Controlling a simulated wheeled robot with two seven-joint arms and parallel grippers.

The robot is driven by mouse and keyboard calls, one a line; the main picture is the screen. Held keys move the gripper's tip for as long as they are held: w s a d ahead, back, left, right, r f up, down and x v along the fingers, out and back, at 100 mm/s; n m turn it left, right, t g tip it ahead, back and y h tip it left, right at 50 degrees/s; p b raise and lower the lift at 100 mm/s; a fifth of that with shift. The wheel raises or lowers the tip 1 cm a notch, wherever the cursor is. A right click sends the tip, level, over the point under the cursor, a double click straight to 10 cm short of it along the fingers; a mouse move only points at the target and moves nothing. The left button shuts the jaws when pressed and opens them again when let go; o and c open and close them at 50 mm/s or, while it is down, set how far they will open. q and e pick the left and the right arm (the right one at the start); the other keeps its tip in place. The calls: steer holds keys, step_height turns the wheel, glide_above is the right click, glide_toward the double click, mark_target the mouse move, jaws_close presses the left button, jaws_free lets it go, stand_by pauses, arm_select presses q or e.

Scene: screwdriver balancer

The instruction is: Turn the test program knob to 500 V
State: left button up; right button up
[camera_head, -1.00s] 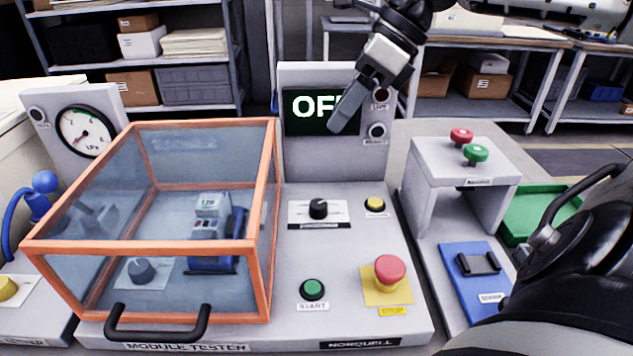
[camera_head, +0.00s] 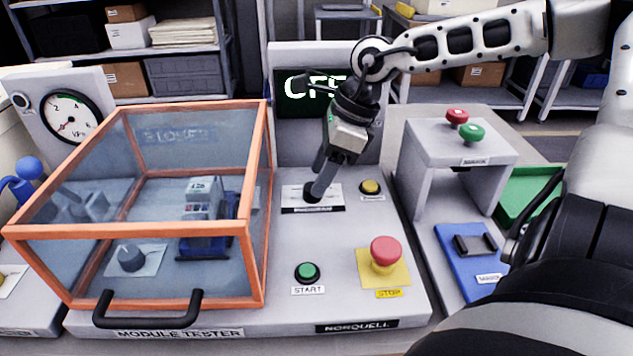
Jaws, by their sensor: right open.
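The module tester's panel (camera_head: 350,240) carries a small black knob (camera_head: 311,193) on a white label plate (camera_head: 330,206), between the orange-framed cover and a yellow button. My right gripper (camera_head: 318,190) points down with its fingertips at this knob and partly hides it. The jaws are open; I cannot tell whether they touch the knob. A second, grey-blue knob (camera_head: 131,258) on a white plate shows through the clear cover. My left gripper is not in view.
The clear cover (camera_head: 254,215) with orange frame and black handle (camera_head: 147,320) is shut at left. A green START button (camera_head: 307,271), a red STOP button (camera_head: 385,252) and a yellow button (camera_head: 371,188) surround the knob. A grey stand (camera_head: 420,150) with red and green buttons is at right.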

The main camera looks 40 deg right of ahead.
mark_target(307, 196)
steer(key=shift+x, duration=1.15)
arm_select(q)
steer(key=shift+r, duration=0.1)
arm_select(e)
steer(key=shift+w, duration=0.1)
steer(key=shift+c, duration=0.3)
steer(key=c, duration=0.9)
steer(key=shift+f+m+b, duration=0.2)
steer(key=shift+m+b, duration=0.5)
steer(key=shift+b, duration=0.65)
steer(key=shift+f+m+t+h+b, duration=0.1)
steer(key=shift+m+t+h+b, duration=0.3)
steer(key=shift+m+b, duration=0.45)
steer(key=m+b, duration=0.1)
steer(key=b, duration=0.1)
steer(key=m+b, duration=0.1)
steer(key=b, duration=0.1)
steer(key=shift+s+a+m+t+h+b, duration=0.2)
steer(key=shift+m+t+h+b, duration=0.1)
steer(key=shift+h+b, duration=0.1)
steer(key=shift+r+m+b, duration=0.25)
steer(key=shift+b, duration=0.1)
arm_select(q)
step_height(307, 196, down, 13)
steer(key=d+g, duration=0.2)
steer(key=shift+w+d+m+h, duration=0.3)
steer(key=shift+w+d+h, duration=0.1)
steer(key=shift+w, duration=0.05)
